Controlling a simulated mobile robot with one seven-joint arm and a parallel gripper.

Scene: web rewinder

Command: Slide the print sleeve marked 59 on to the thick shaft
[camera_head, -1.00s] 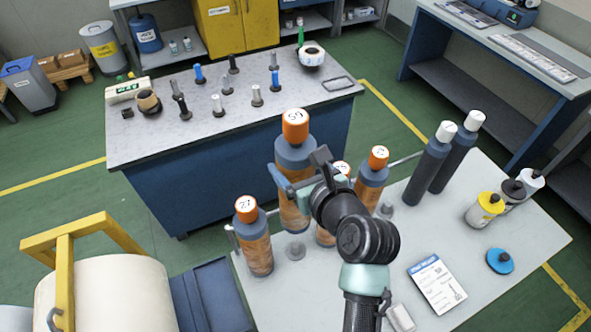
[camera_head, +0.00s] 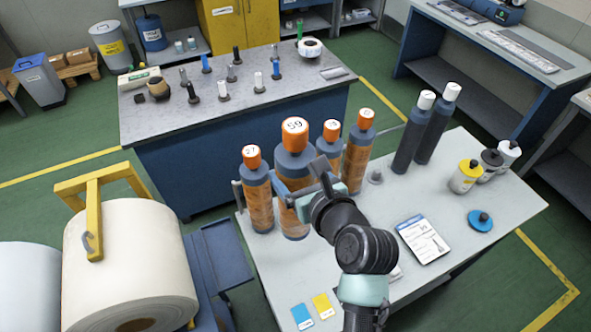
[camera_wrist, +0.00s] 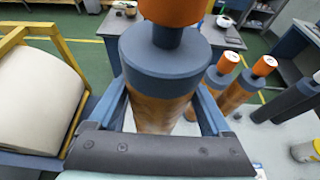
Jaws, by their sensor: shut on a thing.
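The print sleeve marked 59 (camera_head: 294,165) is a thick grey and copper-orange cylinder with an orange, white-topped cap. It stands upright between the blue fingers of my gripper (camera_head: 303,190), which is shut on it. In the wrist view the sleeve (camera_wrist: 160,60) fills the space between both fingers (camera_wrist: 163,105). I cannot tell whether its lower end touches the near table. I cannot tell which shaft is the thick one.
Sleeve 27 (camera_head: 257,195) stands close on the left, two more orange-capped sleeves (camera_head: 357,158) on the right. Two dark, white-capped rollers (camera_head: 412,135) stand farther right on the near table (camera_head: 480,240). A large white roll (camera_head: 130,265) is at left. Green floor separates the tables.

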